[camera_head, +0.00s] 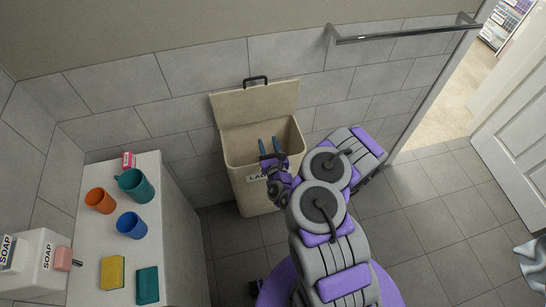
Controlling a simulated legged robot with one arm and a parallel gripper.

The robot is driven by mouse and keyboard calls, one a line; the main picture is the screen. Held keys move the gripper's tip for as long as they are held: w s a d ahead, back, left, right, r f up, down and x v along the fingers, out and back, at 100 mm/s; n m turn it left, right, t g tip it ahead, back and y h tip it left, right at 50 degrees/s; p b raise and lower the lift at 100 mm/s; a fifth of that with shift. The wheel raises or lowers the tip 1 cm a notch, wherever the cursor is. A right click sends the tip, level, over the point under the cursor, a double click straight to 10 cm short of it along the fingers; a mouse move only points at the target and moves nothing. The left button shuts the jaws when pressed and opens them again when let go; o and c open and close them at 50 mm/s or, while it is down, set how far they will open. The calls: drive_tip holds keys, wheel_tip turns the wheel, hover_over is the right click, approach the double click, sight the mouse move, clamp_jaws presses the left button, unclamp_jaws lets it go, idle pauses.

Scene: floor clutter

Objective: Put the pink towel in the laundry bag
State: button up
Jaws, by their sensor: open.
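The laundry bag (238,180) is a tall beige bin against the tiled wall, with a dark handle on its raised lid and a partly hidden label on its front. Its lid is open, leaning back on the wall. My gripper (269,147) is open over the bag's mouth, its two blue-grey fingertips apart with nothing seen between them. My arm and gripper cover the right part of the bag. I see no pink towel in this view; the inside of the bag is mostly hidden.
A white counter (85,240) at left holds cups, sponges, a small pink box and soap items. A towel rail (405,36) is on the wall. A doorway is at upper right. A pale blue-grey cloth-like thing (533,265) is at the right edge.

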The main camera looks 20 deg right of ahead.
drive_tip(key=s+p, duration=0.2)
drive_tip(key=s, duration=0.5)
drive_tip(key=shift+a+r, duration=0.1)
